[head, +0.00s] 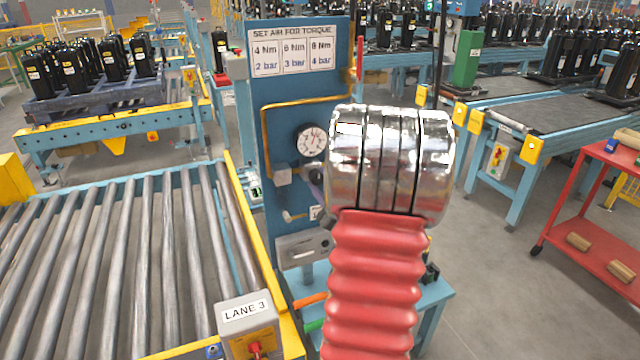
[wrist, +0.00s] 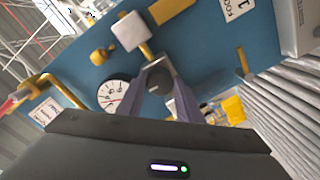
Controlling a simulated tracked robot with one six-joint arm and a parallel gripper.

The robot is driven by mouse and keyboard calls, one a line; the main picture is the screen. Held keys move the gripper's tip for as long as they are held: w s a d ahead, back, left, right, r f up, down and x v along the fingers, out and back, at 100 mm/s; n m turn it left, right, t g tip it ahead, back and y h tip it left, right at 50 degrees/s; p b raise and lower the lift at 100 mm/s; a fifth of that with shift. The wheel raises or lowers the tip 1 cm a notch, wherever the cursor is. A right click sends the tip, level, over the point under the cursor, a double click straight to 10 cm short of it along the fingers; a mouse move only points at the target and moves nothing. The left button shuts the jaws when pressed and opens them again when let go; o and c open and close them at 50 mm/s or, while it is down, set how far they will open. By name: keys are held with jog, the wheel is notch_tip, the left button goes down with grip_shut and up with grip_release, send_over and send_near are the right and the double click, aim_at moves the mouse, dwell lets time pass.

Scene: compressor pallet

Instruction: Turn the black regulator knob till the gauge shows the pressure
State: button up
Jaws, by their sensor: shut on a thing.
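The white round gauge (head: 312,140) is on the blue panel (head: 284,100), left of my chrome wrist; it also shows in the wrist view (wrist: 114,93). Its needle is too small to read surely. The sign (head: 294,47) above pairs 4 Nm with 2 bar, 6 Nm with 3 bar and 8 Nm with 4 bar. In the wrist view my gripper (wrist: 156,72) is shut on the dark regulator knob (wrist: 157,83), one finger on each side. The knob sits beside the gauge, below a pale block on a yellow pipe. In the head view my wrist largely hides gripper and knob.
A yellow pipe (head: 264,140) runs along the panel. A roller conveyor (head: 100,270) with a LANE 3 box (head: 247,325) lies at left. A red cart (head: 590,215) stands at right. Open floor lies between the panel and the cart.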

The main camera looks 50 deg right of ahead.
jog(key=shift+w+a+n, duration=0.2)
jog(key=shift+n, duration=0.3)
jog(key=o, duration=0.8)
jog(key=shift+f, duration=0.1)
jog(key=shift+o, duration=1.2)
jog(key=shift+d, duration=0.1)
jog(key=shift+s, duration=0.1)
jog(key=v, duration=1.3)
jog(key=shift+s+a, duration=0.2)
jog(key=shift+s, duration=0.05)
jog(key=shift+w, duration=0.1)
